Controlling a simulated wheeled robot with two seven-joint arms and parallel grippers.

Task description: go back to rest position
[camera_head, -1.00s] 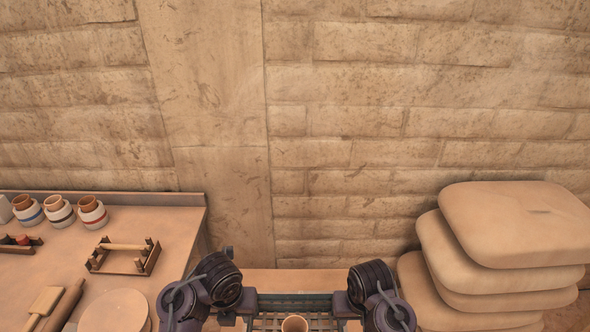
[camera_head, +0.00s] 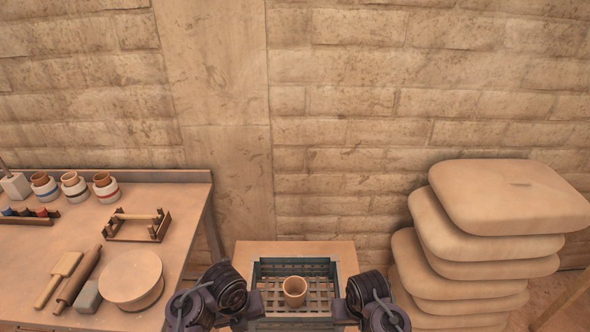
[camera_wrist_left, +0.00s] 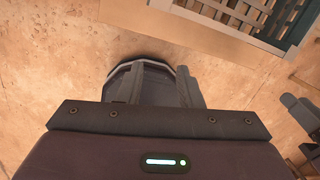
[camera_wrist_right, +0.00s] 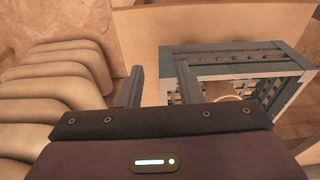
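My right gripper (camera_head: 345,310) is at the lower edge of the head view, beside the right side of a blue-grey slatted crate (camera_head: 322,267). In the right wrist view its two fingers (camera_wrist_right: 161,85) stand apart with nothing between them. My left gripper (camera_head: 247,305) is by the crate's left side. In the left wrist view its fingers (camera_wrist_left: 163,82) also look apart and empty, over the floor. A clay cup (camera_head: 294,290) stands upright in the crate, touched by neither gripper.
The crate sits on a wooden stand (camera_head: 252,252) before a stone wall. A workbench (camera_head: 195,215) at left holds jars (camera_head: 106,188), a rolling pin (camera_head: 78,276) and a round clay disc (camera_head: 131,278). Stacked sacks (camera_head: 510,197) stand at right.

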